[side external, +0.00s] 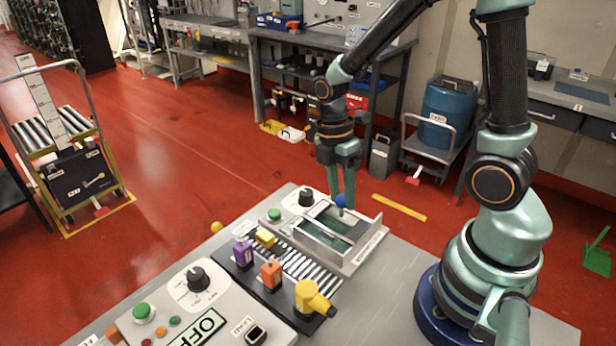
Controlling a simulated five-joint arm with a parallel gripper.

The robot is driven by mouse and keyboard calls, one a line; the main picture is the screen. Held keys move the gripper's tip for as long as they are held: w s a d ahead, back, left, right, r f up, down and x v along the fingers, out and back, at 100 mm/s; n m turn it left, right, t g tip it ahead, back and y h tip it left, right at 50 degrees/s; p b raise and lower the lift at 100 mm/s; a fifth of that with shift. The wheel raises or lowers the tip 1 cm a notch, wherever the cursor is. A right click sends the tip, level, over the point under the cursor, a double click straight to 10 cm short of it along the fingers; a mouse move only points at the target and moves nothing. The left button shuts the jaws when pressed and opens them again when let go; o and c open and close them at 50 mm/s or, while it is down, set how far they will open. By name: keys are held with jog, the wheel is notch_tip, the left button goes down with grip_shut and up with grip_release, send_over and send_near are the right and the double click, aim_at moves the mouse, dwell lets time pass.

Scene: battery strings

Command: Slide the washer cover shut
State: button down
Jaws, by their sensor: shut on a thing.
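The washer (377,233) is a grey open-topped box at the far end of the work table. A greenish see-through pane with a pale frame, which appears to be its cover (330,220), lies in its top. A blue knob (340,202) stands near the cover's far right part. My gripper (343,194) points straight down over the washer and is shut on the blue knob. How much of the washer's opening is uncovered is hard to tell from this angle.
A roller strip (308,268) beside the washer carries purple (243,255), orange (271,274) and yellow (312,298) pieces. A control panel (228,310) fills the near left. Bare table lies right of the washer.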

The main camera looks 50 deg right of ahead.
jog(key=shift+a, duration=1.7)
jog(key=c, duration=0.5)
grip_release()
jog(key=shift+r, duration=0.1)
jog(key=r, duration=0.4)
jog(key=w+r, duration=0.1)
jog(key=r, duration=0.3)
jog(key=w+r, duration=0.1)
jog(key=r, duration=0.2)
jog(key=shift+w+r, duration=0.15)
jog(key=shift+r, duration=0.25)
notch_tip(320, 180, up, 4)
jog(key=r+m+t, duration=0.1)
jog(key=m+t, duration=0.7)
jog(key=m, duration=0.8)
send_over(331, 223)
jog(key=shift+s+d+f, duration=0.2)
jog(key=shift+d+f, duration=0.05)
jog(key=shift+d, duration=0.1)
